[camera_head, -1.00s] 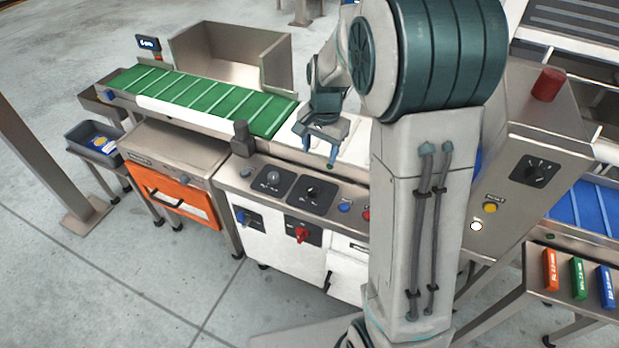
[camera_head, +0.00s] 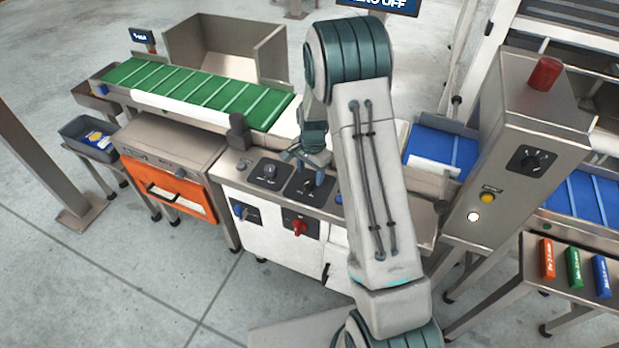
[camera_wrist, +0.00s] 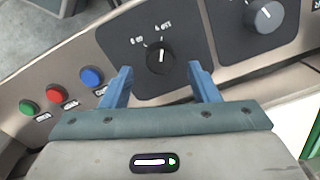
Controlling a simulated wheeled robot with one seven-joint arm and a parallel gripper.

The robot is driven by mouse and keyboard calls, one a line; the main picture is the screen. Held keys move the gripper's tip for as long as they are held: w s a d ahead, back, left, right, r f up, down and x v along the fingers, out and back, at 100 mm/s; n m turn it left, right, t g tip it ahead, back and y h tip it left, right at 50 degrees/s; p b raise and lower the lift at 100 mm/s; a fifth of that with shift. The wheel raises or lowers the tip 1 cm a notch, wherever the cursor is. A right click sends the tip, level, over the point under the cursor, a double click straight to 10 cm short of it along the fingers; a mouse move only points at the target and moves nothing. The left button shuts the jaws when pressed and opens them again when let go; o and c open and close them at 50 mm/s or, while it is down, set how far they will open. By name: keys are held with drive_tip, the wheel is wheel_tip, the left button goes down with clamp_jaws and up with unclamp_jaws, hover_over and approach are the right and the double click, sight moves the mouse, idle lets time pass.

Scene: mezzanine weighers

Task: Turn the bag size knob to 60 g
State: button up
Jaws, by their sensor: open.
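A black knob (camera_wrist: 158,57) with a white pointer line sits on a dark plate on the machine's control panel. In the wrist view its pointer is close to upright, and the small printed labels around it cannot be read surely. My gripper (camera_wrist: 160,70) is open, with one blue finger on each side of this knob and visible gaps; contact is not seen. In the head view my gripper (camera_head: 306,168) is over the panel and partly hides the black knob. A grey knob (camera_head: 269,171) on a neighbouring plate also shows in the wrist view (camera_wrist: 264,16). Which knob is for bag size cannot be read.
Blue (camera_wrist: 92,77), red (camera_wrist: 54,95) and green (camera_wrist: 27,107) buttons lie beside the black knob. A red switch (camera_head: 298,227) and a blue switch (camera_head: 240,211) are on the front face below. A dark upright post (camera_head: 238,130) stands behind the panel.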

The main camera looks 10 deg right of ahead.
sight(310, 181)
drive_tip(key=shift+f, duration=1.65)
drive_tip(key=shift+w, duration=0.1)
drive_tip(key=c, duration=1)
